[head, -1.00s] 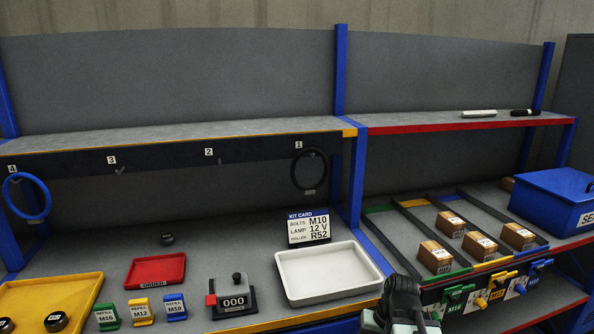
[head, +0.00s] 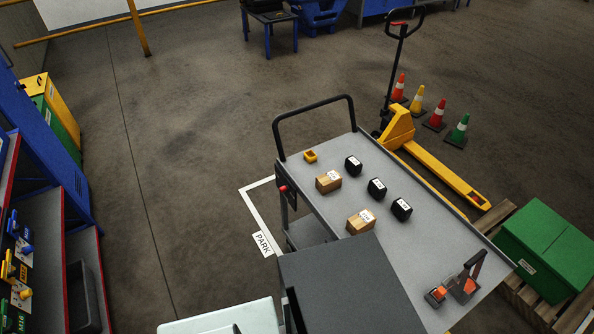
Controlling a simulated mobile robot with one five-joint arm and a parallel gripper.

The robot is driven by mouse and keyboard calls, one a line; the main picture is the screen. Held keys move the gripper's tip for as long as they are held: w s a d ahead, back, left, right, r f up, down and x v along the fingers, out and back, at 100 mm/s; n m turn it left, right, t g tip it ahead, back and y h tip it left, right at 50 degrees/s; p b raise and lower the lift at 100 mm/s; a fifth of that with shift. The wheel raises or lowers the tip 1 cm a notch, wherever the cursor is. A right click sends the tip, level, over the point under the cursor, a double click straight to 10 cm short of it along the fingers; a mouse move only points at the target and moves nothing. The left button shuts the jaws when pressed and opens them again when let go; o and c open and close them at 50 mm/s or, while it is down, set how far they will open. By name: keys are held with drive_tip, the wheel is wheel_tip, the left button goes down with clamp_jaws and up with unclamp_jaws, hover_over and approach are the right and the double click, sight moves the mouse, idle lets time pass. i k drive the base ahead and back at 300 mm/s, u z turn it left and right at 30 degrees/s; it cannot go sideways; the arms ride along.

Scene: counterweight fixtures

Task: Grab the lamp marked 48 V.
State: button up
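No mark reading 48 V can be read in this view. On the grey cart top (head: 405,250), three small black blocks with white labels stand in a slanting row: the far one (head: 353,166), the middle one (head: 377,188) and the near one (head: 401,209). Their labels are too small to read, and I cannot tell whether they are lamps. Two orange and black items, a smaller one (head: 437,295) and one with a raised dark handle (head: 466,286), stand at the cart's near right end. My gripper is not in view.
Two brown boxes (head: 328,181) (head: 361,221) and a small yellow item (head: 310,156) share the cart. A yellow pallet jack (head: 440,170), cones (head: 436,115) and a green crate (head: 545,250) stand to the right. Shelving (head: 85,265) stands left; the floor between is clear.

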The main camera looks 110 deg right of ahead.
sight(400, 209)
drive_tip(key=z, duration=4.85)
